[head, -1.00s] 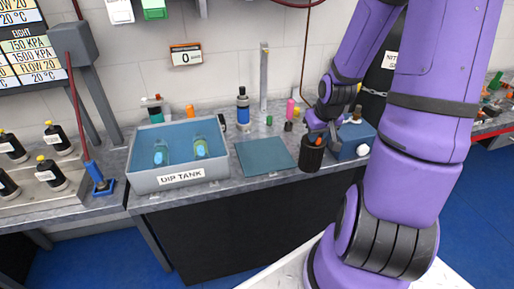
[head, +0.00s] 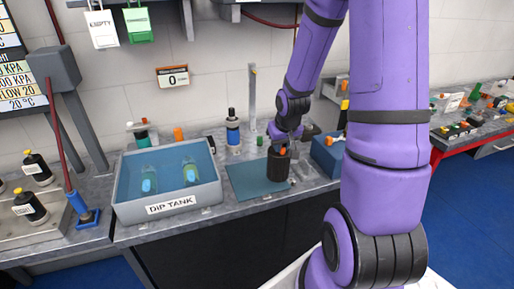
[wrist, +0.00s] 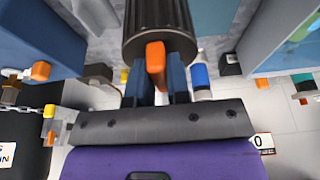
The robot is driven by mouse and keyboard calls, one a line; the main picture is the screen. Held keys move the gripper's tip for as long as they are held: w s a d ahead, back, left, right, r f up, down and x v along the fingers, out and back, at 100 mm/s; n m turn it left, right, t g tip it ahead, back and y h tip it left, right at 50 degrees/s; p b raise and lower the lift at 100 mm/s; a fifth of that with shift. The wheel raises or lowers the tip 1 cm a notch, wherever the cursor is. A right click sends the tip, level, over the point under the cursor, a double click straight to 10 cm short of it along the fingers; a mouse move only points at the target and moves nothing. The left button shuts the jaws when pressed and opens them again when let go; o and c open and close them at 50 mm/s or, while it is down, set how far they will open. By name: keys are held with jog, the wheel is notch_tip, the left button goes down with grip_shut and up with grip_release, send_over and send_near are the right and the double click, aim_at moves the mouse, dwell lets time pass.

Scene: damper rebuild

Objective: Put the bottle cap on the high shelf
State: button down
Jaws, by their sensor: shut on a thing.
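A black ribbed cylinder with an orange tab, which looks like the bottle cap (head: 278,168), hangs in my gripper (head: 283,138) over the right part of the teal mat. In the wrist view the black cap (wrist: 160,17) is at the top centre. My gripper's two blue fingers (wrist: 161,85) are shut on it at the orange tab. Its far end is out of the wrist view. At the top left of the head view, the underside and front edge of a high wall-mounted shelf (head: 166,4) show; its top surface is out of view.
A grey dip tank (head: 168,204) with two bottles stands left of the teal mat (head: 246,187). Behind the mat are a blue-banded bottle (head: 233,130) and an upright metal post (head: 252,95). A blue box (head: 327,155) stands to the right. White and green tags (head: 138,24) hang below the shelf.

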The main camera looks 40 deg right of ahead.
jog(key=w+a+f, duration=0.3)
jog(key=w+f, duration=0.1)
jog(key=w, duration=0.4)
jog(key=shift+a+f, duration=0.15)
jog(key=shift+a, duration=0.05)
jog(key=shift+w+f, duration=0.1)
jog(key=shift+f, duration=0.05)
jog(key=c, duration=1.1)
grip_release()
